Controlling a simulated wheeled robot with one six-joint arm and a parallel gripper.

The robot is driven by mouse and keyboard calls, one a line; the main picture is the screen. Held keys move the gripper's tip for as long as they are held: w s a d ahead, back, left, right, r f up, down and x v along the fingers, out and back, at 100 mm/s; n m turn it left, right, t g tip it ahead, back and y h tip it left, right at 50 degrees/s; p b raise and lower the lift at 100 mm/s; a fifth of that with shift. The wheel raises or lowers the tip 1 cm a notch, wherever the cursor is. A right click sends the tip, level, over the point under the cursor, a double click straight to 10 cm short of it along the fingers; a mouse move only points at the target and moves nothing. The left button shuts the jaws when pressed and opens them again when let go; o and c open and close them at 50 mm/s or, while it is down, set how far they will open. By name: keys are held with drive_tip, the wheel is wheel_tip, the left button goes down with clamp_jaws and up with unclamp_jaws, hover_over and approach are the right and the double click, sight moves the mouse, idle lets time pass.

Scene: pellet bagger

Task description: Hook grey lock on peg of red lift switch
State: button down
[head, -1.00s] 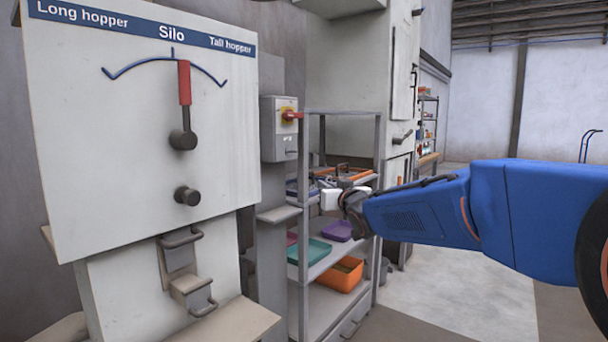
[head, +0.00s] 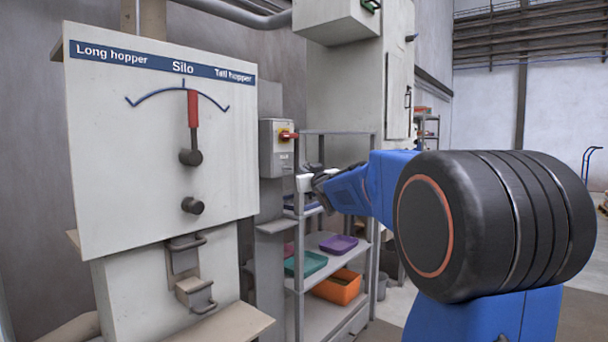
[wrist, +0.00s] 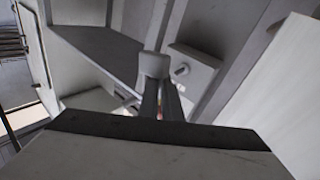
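The red lift switch (head: 289,135) is a red handle on a yellow plate, on the front of a grey box right of the Silo panel. My gripper (head: 318,184) is below and slightly right of this box, apart from it. A pale grey block, apparently the grey lock (head: 304,182), is at its tip. In the wrist view the dark fingers (wrist: 161,100) are close together with the pale lock (wrist: 153,66) at their ends. A small peg (wrist: 181,70) stands out from a pale plate just right of the lock; I cannot tell whether it is the switch's peg.
The Silo panel (head: 150,210) with its red-handled lever (head: 193,110) stands at the left. A grey shelf rack (head: 325,285) with purple (head: 339,244), teal (head: 305,264) and orange (head: 338,288) trays is below my gripper. A ledge (head: 283,223) juts out under the switch box.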

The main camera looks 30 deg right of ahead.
drive_tip(key=shift+w+a+r, duration=0.1)
drive_tip(key=shift+w+a, duration=0.1)
drive_tip(key=shift+w, duration=0.55)
drive_tip(key=shift+w+a+f, duration=0.1)
drive_tip(key=shift+w+a, duration=0.05)
drive_tip(key=shift+w, duration=0.55)
drive_tip(key=shift+w+a+r, duration=0.1)
drive_tip(key=shift+w+a, duration=0.1)
drive_tip(key=shift+w, duration=0.55)
drive_tip(key=shift+a, duration=0.15)
drive_tip(key=c, duration=2)
unclamp_jaws()
drive_tip(key=shift+s+a+f, duration=0.5)
drive_tip(key=shift+a+f, duration=0.1)
drive_tip(key=shift+a, duration=0.05)
drive_tip(key=shift+o, duration=0.5)
drive_tip(key=shift+s+a+f, duration=0.45)
drive_tip(key=shift+s+a, duration=0.25)
drive_tip(key=shift+a, duration=0.15)
drive_tip(key=s, duration=1.6)
drive_tip(key=shift+a+f, duration=0.25)
drive_tip(key=shift+a, duration=0.2)
